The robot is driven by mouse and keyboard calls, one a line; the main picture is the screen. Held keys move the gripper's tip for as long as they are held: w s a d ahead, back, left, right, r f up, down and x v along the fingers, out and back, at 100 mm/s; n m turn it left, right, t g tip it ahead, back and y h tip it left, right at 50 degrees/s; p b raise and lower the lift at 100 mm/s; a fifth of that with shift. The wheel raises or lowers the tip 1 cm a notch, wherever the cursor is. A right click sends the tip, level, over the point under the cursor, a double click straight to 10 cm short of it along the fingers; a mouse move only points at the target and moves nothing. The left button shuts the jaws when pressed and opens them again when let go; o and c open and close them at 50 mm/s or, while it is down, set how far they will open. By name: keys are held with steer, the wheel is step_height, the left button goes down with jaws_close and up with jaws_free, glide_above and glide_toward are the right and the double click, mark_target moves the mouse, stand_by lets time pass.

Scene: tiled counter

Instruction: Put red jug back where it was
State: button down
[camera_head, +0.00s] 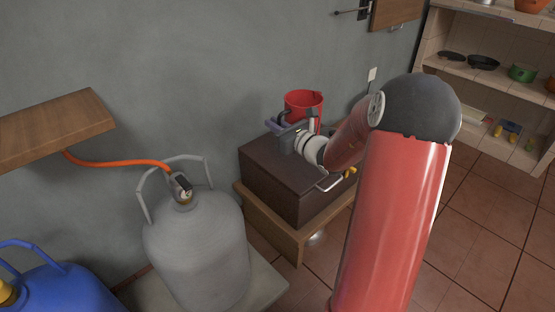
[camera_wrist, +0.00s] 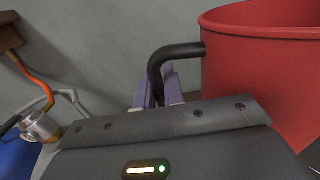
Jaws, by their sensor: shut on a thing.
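The red jug (camera_head: 304,100) is at the back of a dark brown box (camera_head: 262,168) near the grey wall. In the wrist view its red body (camera_wrist: 262,70) fills the right side, and its black handle (camera_wrist: 172,54) sticks out to the left. My gripper (camera_head: 279,123) is at the jug's left side. In the wrist view the two purple-grey fingers of my gripper (camera_wrist: 158,88) are shut on the black handle. The jug looks upright. My arm and gripper hide its lower part, so I cannot tell whether its base touches the box.
The dark box rests on a low wooden stand (camera_head: 268,222). A grey gas cylinder (camera_head: 197,250) with an orange hose (camera_head: 118,162) stands to the left, beside a blue cylinder (camera_head: 62,290). A wooden shelf (camera_head: 50,125) juts out at left. Tiled shelves (camera_head: 487,87) with pans stand at far right.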

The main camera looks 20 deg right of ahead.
step_height(320, 180, down, 12)
steer(key=shift+b, duration=0.4)
steer(key=c, duration=1.9)
jaws_free()
steer(key=shift+f, duration=0.15)
steer(key=shift+c, duration=0.2)
steer(key=o, duration=0.4)
steer(key=shift+o, duration=0.2)
